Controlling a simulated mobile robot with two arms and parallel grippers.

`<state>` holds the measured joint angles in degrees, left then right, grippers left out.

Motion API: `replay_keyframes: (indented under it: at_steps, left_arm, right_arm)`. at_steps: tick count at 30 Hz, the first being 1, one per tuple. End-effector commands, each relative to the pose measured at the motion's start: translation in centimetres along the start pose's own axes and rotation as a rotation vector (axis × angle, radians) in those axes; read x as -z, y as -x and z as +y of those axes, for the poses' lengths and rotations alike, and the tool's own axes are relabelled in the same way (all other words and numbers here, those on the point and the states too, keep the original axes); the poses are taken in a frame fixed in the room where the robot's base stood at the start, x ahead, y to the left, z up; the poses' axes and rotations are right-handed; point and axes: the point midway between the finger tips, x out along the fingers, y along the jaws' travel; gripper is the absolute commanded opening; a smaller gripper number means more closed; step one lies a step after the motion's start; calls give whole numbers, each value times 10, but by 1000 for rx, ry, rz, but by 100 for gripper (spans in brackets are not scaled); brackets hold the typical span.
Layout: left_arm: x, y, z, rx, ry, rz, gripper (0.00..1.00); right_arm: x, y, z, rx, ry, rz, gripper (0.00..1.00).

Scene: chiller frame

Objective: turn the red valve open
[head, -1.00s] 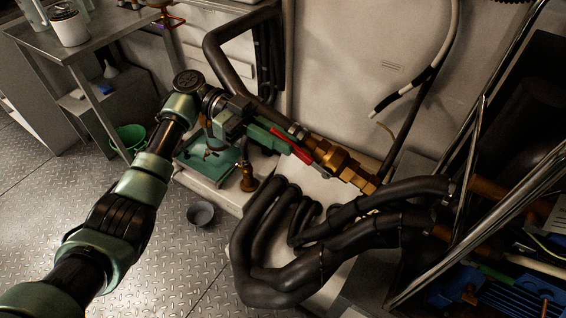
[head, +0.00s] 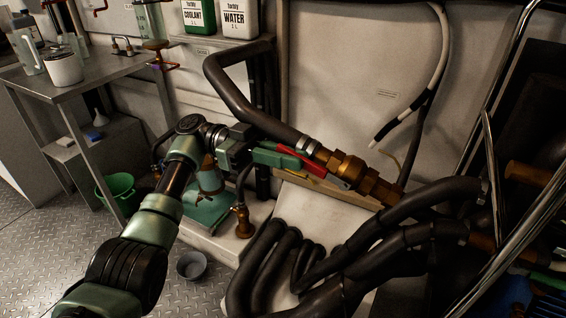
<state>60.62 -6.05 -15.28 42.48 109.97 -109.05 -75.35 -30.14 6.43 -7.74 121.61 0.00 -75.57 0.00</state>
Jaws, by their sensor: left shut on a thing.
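The red valve handle (head: 308,166) is a flat lever on the brass valve (head: 346,166), which sits in line with a black insulated pipe (head: 245,98). The lever lies nearly along the pipe, on its near side. My left gripper (head: 282,157) reaches in from the left and is shut at the lever's left end, with its green fingers at the red grip. The fingers partly hide that end. My right gripper is not in the view.
Thick black hoses (head: 270,262) loop below the valve. Chrome frame bars (head: 500,150) stand at the right. A metal table (head: 75,84) is at the left, with a green bucket (head: 118,190) beneath. A grey bowl (head: 191,265) lies on the floor.

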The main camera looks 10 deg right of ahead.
Motion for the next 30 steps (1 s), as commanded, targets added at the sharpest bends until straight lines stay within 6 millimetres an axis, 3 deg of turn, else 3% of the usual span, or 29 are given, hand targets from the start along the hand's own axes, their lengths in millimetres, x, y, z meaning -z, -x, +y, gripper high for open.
replay_keyframes:
  at_steps: [1, 15, 18, 30]
  left_arm:
    - [-8, 0, 0, 2, 11, -4, 0]
    - [-11, -1, 0, -3, 16, -4, 0]
    - [-10, -1, 0, -4, 15, -3, 31]
    - [0, -2, 0, -3, 6, 0, 31]
  right_arm:
    - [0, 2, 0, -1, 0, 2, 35]
    - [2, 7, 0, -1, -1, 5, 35]
    - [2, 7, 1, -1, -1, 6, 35]
    - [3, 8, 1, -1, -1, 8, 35]
